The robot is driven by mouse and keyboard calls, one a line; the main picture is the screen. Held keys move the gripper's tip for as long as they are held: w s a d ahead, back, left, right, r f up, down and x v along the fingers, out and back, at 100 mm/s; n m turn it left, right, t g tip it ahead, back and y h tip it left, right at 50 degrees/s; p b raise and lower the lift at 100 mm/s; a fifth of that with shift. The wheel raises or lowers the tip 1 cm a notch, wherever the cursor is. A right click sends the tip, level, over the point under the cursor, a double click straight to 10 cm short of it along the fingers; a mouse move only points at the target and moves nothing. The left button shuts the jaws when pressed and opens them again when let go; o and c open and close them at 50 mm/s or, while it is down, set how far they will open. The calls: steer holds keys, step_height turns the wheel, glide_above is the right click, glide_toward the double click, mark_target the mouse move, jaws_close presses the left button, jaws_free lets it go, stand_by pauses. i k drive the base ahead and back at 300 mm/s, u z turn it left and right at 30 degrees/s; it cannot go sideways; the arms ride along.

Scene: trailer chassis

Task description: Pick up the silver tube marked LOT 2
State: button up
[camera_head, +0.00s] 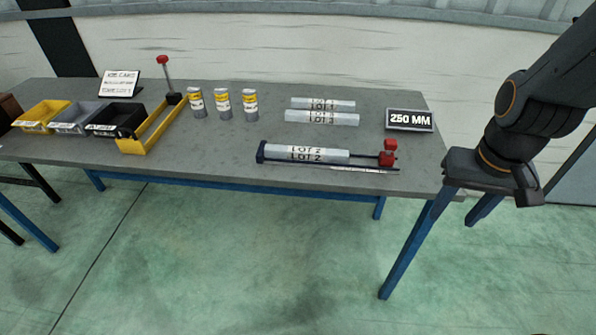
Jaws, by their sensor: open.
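The silver tube marked LOT 2 (280,153) lies lengthwise near the front edge of the grey table. It rests in a dark blue fixture (260,152) with an end plate at its left and a red-knobbed clamp (387,157) at its right. My gripper (490,190) is open and empty, pointing down beyond the table's right end. It is well to the right of the tube and apart from it.
Two more silver tubes (320,118) with small lettering lie behind. A 250 MM sign (410,119) stands at the right. Several cans (222,104), a yellow fixture (140,145) and bins (75,118) stand left. The grey tabletop (210,150) is bare between them.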

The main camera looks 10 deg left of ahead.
mark_target(271, 151)
steer(key=k, duration=0.3)
steer(key=z, duration=0.9)
steer(key=i, duration=0.7)
steer(key=u, duration=2.2)
steer(key=i, duration=0.5)
steer(key=u, duration=0.35)
steer(key=k, duration=0.45)
steer(key=z, duration=0.3)
steer(key=i, duration=0.35)
steer(key=u, duration=0.1)
